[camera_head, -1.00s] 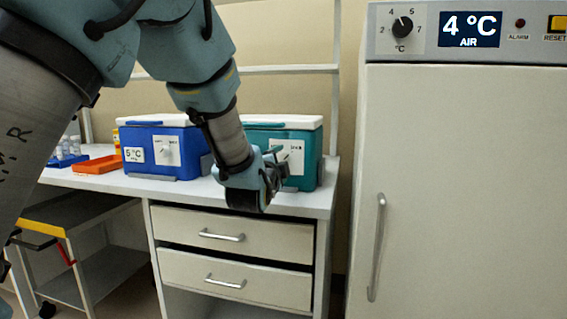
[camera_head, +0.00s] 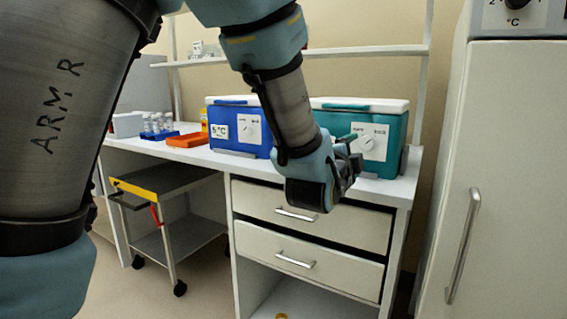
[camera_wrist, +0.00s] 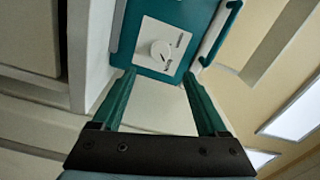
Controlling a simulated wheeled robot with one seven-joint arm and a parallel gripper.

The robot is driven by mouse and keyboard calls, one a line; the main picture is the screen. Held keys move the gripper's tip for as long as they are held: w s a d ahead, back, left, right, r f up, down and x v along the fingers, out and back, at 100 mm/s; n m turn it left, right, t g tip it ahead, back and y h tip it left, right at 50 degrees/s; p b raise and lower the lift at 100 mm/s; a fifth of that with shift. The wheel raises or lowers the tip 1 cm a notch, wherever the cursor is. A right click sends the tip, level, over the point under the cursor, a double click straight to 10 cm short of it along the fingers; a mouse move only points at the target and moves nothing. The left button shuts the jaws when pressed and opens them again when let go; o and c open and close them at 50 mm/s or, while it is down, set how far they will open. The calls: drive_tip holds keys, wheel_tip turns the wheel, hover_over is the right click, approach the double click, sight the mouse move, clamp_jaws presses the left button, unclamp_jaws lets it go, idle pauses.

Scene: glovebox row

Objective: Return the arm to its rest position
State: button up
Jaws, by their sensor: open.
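My arm reaches across the head view from the upper left, bent, with its end in front of the bench. My gripper (camera_head: 350,160) hangs in front of the teal cooler box. In the wrist view its two green fingers (camera_wrist: 157,98) stand apart with nothing between them. Beyond the fingers, the teal cooler box (camera_wrist: 161,57) shows its white dial plate. In the head view the teal cooler box (camera_head: 394,142) stands on the bench, partly hidden by my gripper. I cannot tell the exact gap between gripper and box.
A blue cooler box (camera_head: 252,133), orange tray (camera_head: 187,140) and blue bottle rack (camera_head: 160,136) stand on the white bench (camera_head: 404,187). Below are two shut drawers (camera_head: 308,218). A cart (camera_head: 165,182) is at left. A tall white cabinet (camera_head: 505,180) stands at right. Floor shows at lower left.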

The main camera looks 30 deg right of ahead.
drive_tip(key=w+a+f+n+y, duration=0.5)
drive_tip(key=w+a+f+n, duration=0.2)
drive_tip(key=w+a, duration=0.45)
drive_tip(key=w+a+f+n+g+y, duration=0.1)
drive_tip(key=a+f+n+y, duration=0.25)
drive_tip(key=a, duration=0.65)
drive_tip(key=w+a+f+n+g+y, duration=0.1)
drive_tip(key=a+f+n+g+y, duration=0.25)
drive_tip(key=a, duration=0.65)
drive_tip(key=s+a+f+n+g+y, duration=0.1)
drive_tip(key=s+a+f+n+g, duration=0.1)
drive_tip(key=s+a+n, duration=0.55)
drive_tip(key=s+a+f+n+g+y, duration=0.2)
drive_tip(key=s+a+f+n, duration=0.15)
drive_tip(key=a, duration=0.75)
wheel_tip(320, 180, up, 15)
drive_tip(key=w+p, duration=0.1)
drive_tip(key=p, duration=1.3)
drive_tip(key=shift+r+p, duration=0.2)
drive_tip(key=shift+p, duration=0.1)
